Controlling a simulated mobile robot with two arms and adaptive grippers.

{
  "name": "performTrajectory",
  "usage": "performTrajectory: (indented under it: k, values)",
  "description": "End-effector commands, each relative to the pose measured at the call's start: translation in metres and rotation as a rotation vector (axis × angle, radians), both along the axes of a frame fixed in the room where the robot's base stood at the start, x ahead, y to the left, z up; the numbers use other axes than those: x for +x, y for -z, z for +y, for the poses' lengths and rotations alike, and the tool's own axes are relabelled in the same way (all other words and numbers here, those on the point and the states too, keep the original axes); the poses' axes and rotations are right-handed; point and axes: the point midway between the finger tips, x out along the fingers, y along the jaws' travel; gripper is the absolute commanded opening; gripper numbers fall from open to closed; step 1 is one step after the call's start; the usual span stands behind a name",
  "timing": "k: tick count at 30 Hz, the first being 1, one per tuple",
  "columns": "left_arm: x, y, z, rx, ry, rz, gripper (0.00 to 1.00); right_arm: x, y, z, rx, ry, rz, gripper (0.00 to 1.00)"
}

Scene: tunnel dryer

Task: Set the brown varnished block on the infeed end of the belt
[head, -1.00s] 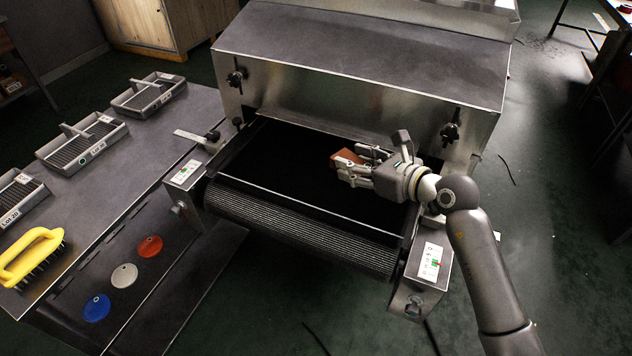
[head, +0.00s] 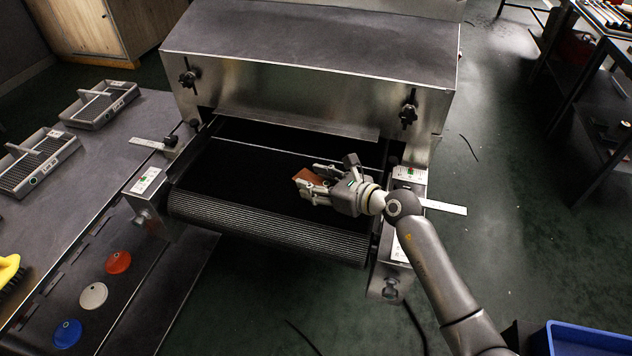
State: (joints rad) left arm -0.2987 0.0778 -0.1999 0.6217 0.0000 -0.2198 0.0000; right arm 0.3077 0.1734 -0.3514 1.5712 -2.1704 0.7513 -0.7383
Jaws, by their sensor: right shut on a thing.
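The brown block (head: 303,177) is held at the tips of my right gripper (head: 308,183), whose fingers are shut on it. The fingers hide part of the block. Block and gripper are over the right half of the black belt (head: 225,170), toward its near end at the ribbed roller (head: 260,226). I cannot tell whether the block touches the belt or hangs just above it. My left gripper is not in view.
The metal dryer hood (head: 300,80) stands behind the belt. Side brackets with labels (head: 146,181) flank the belt. At left, a table holds wire-like trays (head: 98,103) and a yellow brush (head: 8,270). A blue bin (head: 590,338) is at lower right.

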Motion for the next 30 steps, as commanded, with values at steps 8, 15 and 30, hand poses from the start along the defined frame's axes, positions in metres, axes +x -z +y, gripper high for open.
performTrajectory:
  k: [8, 15, 30]
  values:
    - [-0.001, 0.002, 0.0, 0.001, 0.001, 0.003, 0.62, 0.0, 0.002, 0.0, -0.001, 0.0, -0.001, 0.53]
    - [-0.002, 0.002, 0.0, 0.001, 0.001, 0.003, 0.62, 0.0, 0.002, 0.0, -0.001, -0.001, 0.001, 0.65]
    - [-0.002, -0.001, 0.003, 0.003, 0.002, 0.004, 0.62, -0.021, -0.011, -0.023, -0.003, -0.002, -0.001, 0.65]
